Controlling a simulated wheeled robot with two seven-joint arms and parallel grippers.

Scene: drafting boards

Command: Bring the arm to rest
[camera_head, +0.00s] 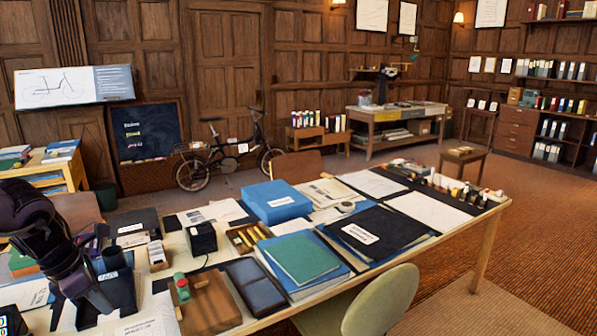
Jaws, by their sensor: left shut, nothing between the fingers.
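My left arm comes in from the left edge of the head view, dark and glossy. Its gripper (98,300) points down over the near left end of the long desk (375,287). The fingers are small and dark against dark things, and they are shut with nothing seen between them. A dark holder with a white label (118,289) stands right beside the gripper; I cannot tell whether they touch. My right gripper is not in view.
Near the gripper are a small card box (157,256), a brown board (209,304) with a green-topped object (182,288), and a black box (201,238). Books and folders crowd the desk. A green chair (381,303) stands at the front. Carpet is open at right.

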